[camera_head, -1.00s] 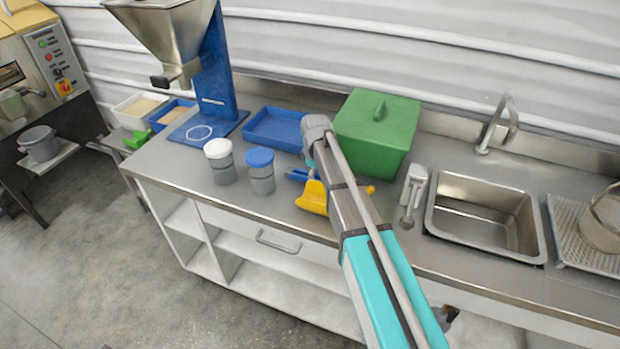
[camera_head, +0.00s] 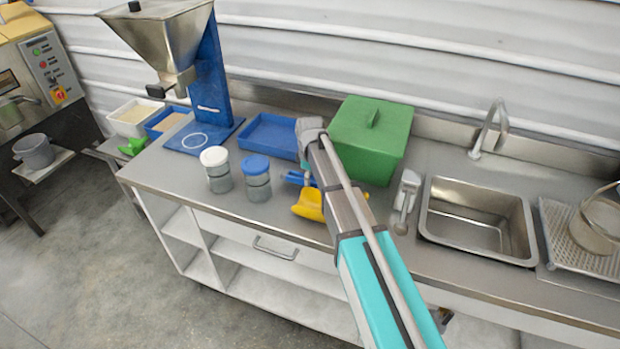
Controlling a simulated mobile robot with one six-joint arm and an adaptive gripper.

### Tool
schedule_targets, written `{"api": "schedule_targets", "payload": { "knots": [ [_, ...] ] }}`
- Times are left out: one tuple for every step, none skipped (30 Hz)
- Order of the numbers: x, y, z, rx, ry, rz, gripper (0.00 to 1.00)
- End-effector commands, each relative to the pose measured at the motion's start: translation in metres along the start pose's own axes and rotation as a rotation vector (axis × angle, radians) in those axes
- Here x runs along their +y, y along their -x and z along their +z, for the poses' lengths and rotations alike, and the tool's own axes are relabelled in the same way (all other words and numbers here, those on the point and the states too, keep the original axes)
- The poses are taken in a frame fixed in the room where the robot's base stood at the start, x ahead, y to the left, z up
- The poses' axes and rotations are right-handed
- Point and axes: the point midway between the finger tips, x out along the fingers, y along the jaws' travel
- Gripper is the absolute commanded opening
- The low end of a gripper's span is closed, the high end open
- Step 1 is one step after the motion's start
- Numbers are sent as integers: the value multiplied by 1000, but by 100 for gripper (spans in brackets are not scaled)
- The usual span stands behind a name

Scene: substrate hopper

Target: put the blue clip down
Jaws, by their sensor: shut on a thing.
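The blue clip (camera_head: 294,178) shows as a small blue shape just below and left of my wrist, partly covered by my arm. My gripper (camera_head: 308,171) points down under the grey wrist and is mostly hidden behind my arm. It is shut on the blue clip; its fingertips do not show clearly. I cannot tell whether the clip touches the counter (camera_head: 285,220). A yellow scoop (camera_head: 308,205) lies just in front of the clip, partly behind my arm.
A blue tray (camera_head: 268,137) lies behind the clip, and a green lidded box (camera_head: 372,135) stands to its right. A white-lidded jar (camera_head: 217,171) and a blue-lidded jar (camera_head: 256,178) stand left. A grey handled tool (camera_head: 406,200) and the sink (camera_head: 478,222) are right.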

Motion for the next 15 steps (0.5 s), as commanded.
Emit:
{"api": "schedule_targets", "payload": {
  "knots": [
    [0,10,0,0,0,0,0],
    [0,13,0,0,0,0,0],
    [0,17,0,0,0,0,0],
    [-4,20,3,0,0,0,0],
    [-7,24,5,0,0,0,0],
    [-10,28,7,0,0,0,0],
    [-13,32,9,0,0,0,0],
    [-15,35,10,0,0,0,0],
    [-19,40,12,0,0,0,0],
    [-21,44,14,0,0,0,0],
    [-24,47,16,0,0,0,0],
    [-27,52,18,0,0,0,0],
    [-29,55,20,0,0,0,0],
    [-32,59,21,0,0,0,0],
    [-35,63,23,0,0,0,0]
  ]
}}
